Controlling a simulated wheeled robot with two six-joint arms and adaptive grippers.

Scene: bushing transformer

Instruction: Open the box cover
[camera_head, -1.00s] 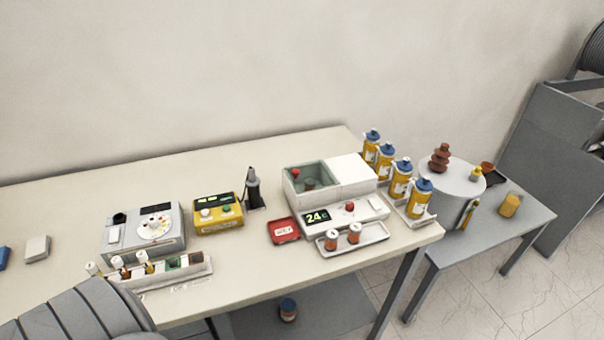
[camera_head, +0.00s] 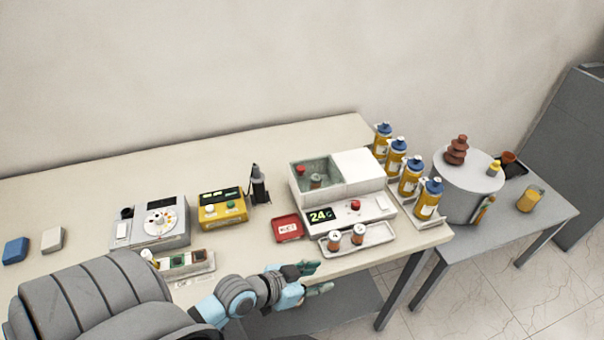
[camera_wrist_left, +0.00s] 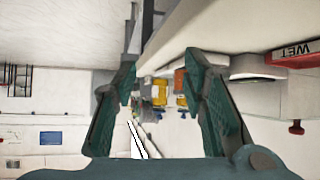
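The white box (camera_head: 314,217) with a "24c" display stands on the right part of the table. Its white cover (camera_head: 359,172) lies over the right half of its top, and the left half shows a grey-green open compartment (camera_head: 318,184) with a red knob. My left gripper (camera_head: 317,277) is in front of the table's front edge, below and left of the box, touching nothing. It is open and empty; its two spread fingers also show in the left wrist view (camera_wrist_left: 160,100). My right gripper is not in view.
A red tray (camera_head: 287,228) and a white tray with two small jars (camera_head: 358,240) sit near the box. Blue-capped bottles (camera_head: 411,176) stand right of it. A yellow device (camera_head: 222,208) and a grey device (camera_head: 152,222) are on the left. A side table holds a grey cylinder (camera_head: 462,185).

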